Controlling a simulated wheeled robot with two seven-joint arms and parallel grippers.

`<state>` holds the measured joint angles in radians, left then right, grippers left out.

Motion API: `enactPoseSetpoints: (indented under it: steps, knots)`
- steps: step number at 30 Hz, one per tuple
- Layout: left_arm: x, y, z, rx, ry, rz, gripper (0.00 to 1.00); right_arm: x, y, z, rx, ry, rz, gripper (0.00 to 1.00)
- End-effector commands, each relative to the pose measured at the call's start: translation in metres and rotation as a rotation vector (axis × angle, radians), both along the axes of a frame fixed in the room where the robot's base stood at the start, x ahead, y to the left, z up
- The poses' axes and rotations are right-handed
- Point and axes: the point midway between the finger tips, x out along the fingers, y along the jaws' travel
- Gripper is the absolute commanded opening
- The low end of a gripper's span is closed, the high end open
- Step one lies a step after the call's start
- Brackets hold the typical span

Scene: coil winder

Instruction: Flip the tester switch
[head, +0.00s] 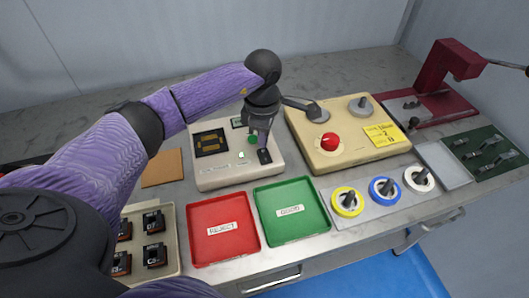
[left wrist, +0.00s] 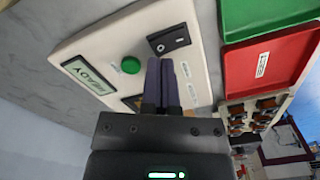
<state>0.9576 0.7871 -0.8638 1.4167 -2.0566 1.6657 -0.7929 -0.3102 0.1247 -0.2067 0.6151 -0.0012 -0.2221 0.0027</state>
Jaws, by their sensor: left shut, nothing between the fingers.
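The tester (head: 225,180) is a cream box behind the red and green trays in the head view. It has a dark socket (head: 210,142), a green button (head: 252,139) and a black rocker switch (head: 265,156) at its right front. My left gripper (head: 262,141) is shut and empty, pointing down over the tester by the button and switch. In the left wrist view the fingertips (left wrist: 166,62) lie between the green button (left wrist: 130,65) and the switch (left wrist: 169,40). The display (left wrist: 88,78) reads READY. Contact with the switch cannot be told. My right gripper is out of view.
The red reject tray (head: 224,252) and green tray (head: 289,238) stand in front of the tester. A cream winder box with a red knob (head: 330,142) stands close on the right. Spools (head: 347,201) and a red press (head: 441,66) are farther right.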

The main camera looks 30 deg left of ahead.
Motion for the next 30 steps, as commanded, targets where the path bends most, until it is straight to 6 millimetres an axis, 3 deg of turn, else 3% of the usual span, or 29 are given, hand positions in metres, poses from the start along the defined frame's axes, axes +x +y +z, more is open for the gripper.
enactPoseSetpoints:
  steps: [30]
  knots:
    - [0.0, 0.0, -0.016, 0.0, 0.0, 0.0, 0.0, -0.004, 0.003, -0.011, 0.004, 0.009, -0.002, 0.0]
